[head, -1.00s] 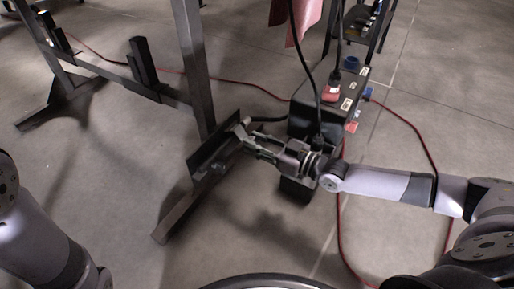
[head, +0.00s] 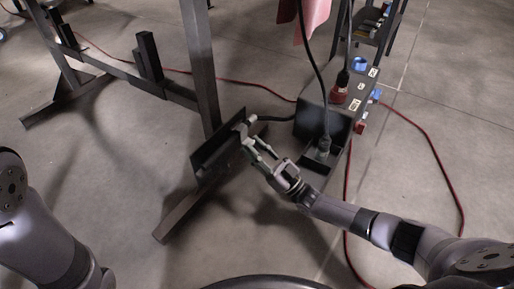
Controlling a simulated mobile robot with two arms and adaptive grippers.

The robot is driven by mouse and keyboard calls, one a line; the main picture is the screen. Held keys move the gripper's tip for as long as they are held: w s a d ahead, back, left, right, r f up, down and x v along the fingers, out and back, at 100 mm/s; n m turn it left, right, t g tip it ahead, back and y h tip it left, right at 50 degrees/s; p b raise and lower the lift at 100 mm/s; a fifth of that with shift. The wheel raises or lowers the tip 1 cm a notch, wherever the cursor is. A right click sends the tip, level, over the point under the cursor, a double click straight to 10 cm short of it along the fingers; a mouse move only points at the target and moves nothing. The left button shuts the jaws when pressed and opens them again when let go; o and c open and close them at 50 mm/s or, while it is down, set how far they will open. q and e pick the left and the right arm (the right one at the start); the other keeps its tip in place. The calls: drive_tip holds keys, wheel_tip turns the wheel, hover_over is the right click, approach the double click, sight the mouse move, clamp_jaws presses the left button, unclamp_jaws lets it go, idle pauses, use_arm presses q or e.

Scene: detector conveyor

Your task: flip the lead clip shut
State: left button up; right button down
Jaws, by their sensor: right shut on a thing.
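My right gripper (head: 255,143) reaches up and left to a dark upright plate (head: 212,158) on the foot of the metal stand. Its fingers are shut on a small light grey part (head: 241,128) at the plate's right end. This part is too small to tell whether it is the lead clip. A black lead (head: 276,119) runs from there to the right, behind a dark box (head: 323,122). A plug (head: 323,147) on another black cable stands in the front of that box. My left gripper is not in view; only my left arm shows at lower left.
The metal stand's leg (head: 201,70) rises just behind the plate. A red connector (head: 339,94) and blue socket (head: 360,64) sit behind the box. Red cables (head: 437,160) lie on the floor. The floor left of the plate is mostly clear.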

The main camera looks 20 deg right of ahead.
idle(0.4)
drive_tip(key=c, duration=1.3)
unclamp_jaws()
drive_tip(key=shift+f, duration=0.1)
drive_tip(key=s+d+f, duration=0.1)
drive_tip(key=s+d, duration=0.2)
drive_tip(key=s, duration=0.1)
drive_tip(key=s+d, duration=0.3)
drive_tip(key=s, duration=0.1)
drive_tip(key=s+d+f, duration=0.1)
drive_tip(key=s+d, duration=0.3)
drive_tip(key=shift+s+f, duration=0.3)
drive_tip(key=shift+s, duration=0.05)
drive_tip(key=shift+a+r, duration=0.1)
